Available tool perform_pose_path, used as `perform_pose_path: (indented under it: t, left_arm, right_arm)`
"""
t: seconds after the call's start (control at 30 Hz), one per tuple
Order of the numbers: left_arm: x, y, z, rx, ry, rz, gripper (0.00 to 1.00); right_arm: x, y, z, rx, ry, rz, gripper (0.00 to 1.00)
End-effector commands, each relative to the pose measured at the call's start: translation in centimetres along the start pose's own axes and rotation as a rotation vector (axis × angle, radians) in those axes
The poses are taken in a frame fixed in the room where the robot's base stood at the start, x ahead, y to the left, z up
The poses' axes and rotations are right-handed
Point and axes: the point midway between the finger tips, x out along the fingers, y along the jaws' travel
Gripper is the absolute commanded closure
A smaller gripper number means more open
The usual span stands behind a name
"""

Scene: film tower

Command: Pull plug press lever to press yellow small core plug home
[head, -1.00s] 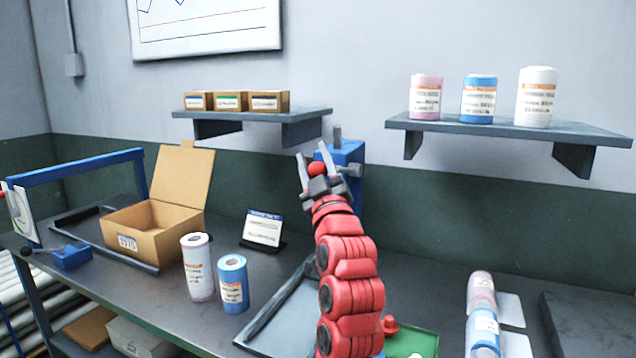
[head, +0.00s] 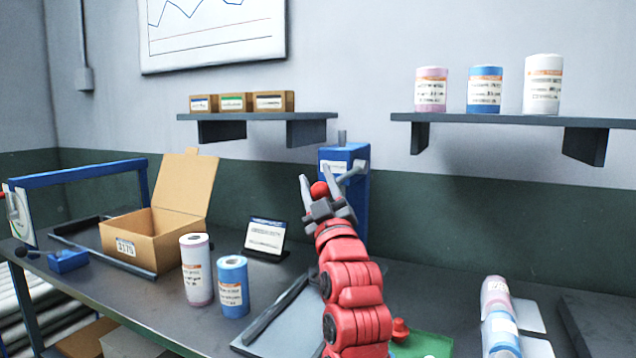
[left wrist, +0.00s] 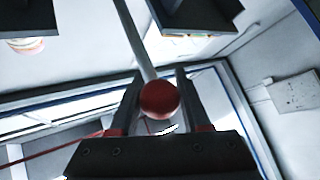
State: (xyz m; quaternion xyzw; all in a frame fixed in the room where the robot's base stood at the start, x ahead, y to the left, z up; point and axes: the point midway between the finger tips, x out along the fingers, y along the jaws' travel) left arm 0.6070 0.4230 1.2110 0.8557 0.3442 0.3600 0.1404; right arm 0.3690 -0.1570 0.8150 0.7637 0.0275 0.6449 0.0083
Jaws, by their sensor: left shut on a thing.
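The plug press is a blue upright block (head: 361,190) on the bench by the back wall, partly behind my arm. Its lever ends in a red ball knob (head: 319,190), which is in front of the press. My left gripper (head: 323,192) is shut on the knob. In the left wrist view the red knob (left wrist: 160,99) sits between the two fingers, with the pale lever rod (left wrist: 137,40) running up from it. The yellow small core plug is not seen. My right gripper is not in view.
An open cardboard box (head: 150,241) stands at left, near a pink roll (head: 196,270) and a blue roll (head: 232,287). A grey tray (head: 275,325) and a green mat (head: 425,345) lie near my arm. Two wall shelves hang above; more rolls (head: 498,315) lie at right.

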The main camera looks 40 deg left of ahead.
Motion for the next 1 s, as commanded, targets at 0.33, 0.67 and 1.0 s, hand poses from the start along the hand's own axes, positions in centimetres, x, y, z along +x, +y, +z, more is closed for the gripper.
perform_pose_path:
  t: [0.33,0.67,1.0]
  left_arm:
    - [-0.1,-0.3,0.2,0.004,-0.003,-0.006,0.24]
    - [0.0,-0.2,0.2,0.003,-0.002,-0.004,0.24]
    - [-2.0,0.0,0.1,0.000,0.001,0.000,0.24]
  right_arm:
    - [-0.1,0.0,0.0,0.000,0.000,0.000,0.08]
    - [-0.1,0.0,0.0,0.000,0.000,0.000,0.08]
    - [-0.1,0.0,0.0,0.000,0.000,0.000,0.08]
